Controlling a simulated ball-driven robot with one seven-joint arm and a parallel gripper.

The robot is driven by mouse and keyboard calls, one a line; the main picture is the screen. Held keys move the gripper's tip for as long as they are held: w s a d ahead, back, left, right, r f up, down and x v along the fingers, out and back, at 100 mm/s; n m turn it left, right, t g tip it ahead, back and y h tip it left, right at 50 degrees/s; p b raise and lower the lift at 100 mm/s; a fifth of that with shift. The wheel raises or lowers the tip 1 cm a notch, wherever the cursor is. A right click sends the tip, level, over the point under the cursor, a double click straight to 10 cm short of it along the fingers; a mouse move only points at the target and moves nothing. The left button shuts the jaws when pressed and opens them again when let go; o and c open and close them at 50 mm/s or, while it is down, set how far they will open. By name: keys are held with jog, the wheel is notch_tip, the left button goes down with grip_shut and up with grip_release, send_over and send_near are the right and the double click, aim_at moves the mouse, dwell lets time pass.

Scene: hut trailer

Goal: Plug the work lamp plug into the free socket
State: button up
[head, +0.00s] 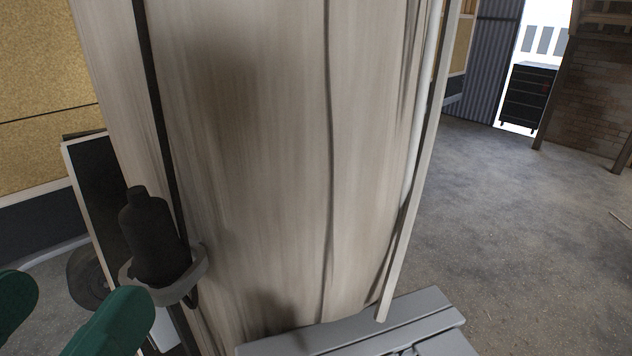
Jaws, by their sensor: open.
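Two green rounded fingers, seemingly those of my gripper (75,291), show at the lower left, cut off by the picture's edge. They stand apart, with nothing visible between them. The work lamp plug, its lamp and the free socket cannot be made out in the head view. They may be hidden behind the large pale panel or lie outside the picture.
A tall pale, wood-streaked panel (270,150) blocks the middle. A dark bottle (155,240) sits in a grey ring holder (195,274) at its left. A grey ledge (330,338) lies at its foot. Concrete floor (520,220) is open at right, before a black cabinet (525,97).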

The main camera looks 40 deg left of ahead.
aim_at(135, 207)
jog(key=p+x, duration=0.2)
jog(key=x, duration=0.7)
jog(key=shift+f, duration=0.15)
jog(key=shift+s, duration=0.1)
jog(key=c, duration=1.1)
jog(key=shift+o, duration=0.2)
jog(key=shift+r, duration=0.2)
jog(key=shift+r, duration=0.5)
jog(key=s+r+b, duration=0.3)
jog(key=s+r, duration=0.8)
jog(key=s, duration=0.3)
jog(key=shift+d+r, duration=0.3)
